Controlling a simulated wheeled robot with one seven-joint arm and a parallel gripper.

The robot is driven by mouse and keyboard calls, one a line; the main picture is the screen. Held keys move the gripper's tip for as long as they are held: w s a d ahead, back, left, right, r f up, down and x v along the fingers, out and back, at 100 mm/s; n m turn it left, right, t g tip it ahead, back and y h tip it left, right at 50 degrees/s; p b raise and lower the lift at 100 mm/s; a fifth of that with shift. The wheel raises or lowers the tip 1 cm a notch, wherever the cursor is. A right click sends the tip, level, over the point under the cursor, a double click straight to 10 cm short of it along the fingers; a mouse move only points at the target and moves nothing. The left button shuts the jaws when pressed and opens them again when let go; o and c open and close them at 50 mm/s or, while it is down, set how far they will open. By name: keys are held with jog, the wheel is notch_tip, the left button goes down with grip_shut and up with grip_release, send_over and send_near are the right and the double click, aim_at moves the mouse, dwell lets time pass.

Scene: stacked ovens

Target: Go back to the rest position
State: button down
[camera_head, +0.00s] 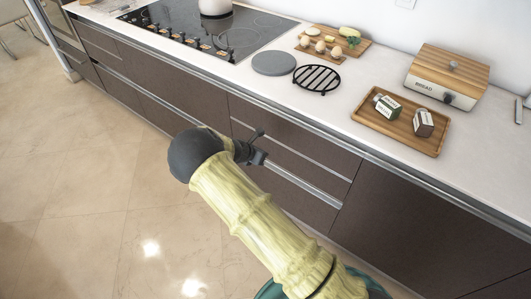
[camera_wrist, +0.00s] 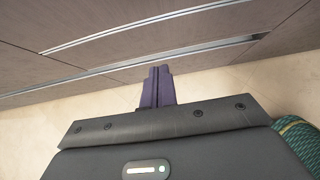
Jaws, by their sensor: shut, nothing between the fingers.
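My gripper (camera_head: 259,146) is at the end of my arm, in front of the brown drawer fronts (camera_head: 290,150) and below the countertop edge. In the wrist view its two dark fingers (camera_wrist: 157,72) are together with nothing between them. They point toward the drawers and their long metal handle rails (camera_wrist: 150,62). In the head view the fingers are small and overlap the drawer fronts, so I cannot tell whether they touch.
The white countertop (camera_head: 335,125) holds a cooktop (camera_head: 245,40) with a pot (camera_head: 215,7), a round grey plate (camera_head: 273,62), a black trivet (camera_head: 317,79), a wooden tray (camera_head: 381,121) with two cartons, and a bread box (camera_head: 447,78). Tiled floor (camera_head: 80,190) at left is clear.

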jog(key=shift+s+a+r, duration=0.15)
dwell(0.4)
jog(key=s+d+r+m+g+y+p, duration=0.1)
jog(key=s+d+r+m+g+p, duration=0.2)
jog(key=d+r+m, duration=0.4)
jog(key=s+d+r+m+g+y+p, duration=0.1)
jog(key=s+d+r+m+p, duration=0.1)
jog(key=s+d+r+m, duration=0.5)
jog(key=s+d+r+m+y+p, duration=0.1)
jog(key=s+d+r+m+p, duration=0.2)
jog(key=s+r+m, duration=0.4)
jog(key=s+d+r+m+y+p, duration=0.2)
jog(key=s+d+r+m+p, duration=0.1)
jog(key=s+r+m, duration=0.5)
notch_tip(320, 180, up, 3)
jog(key=s, duration=0.2)
jog(key=shift+s+g, duration=0.35)
jog(key=shift+g, duration=0.05)
jog(key=shift+f, duration=0.1)
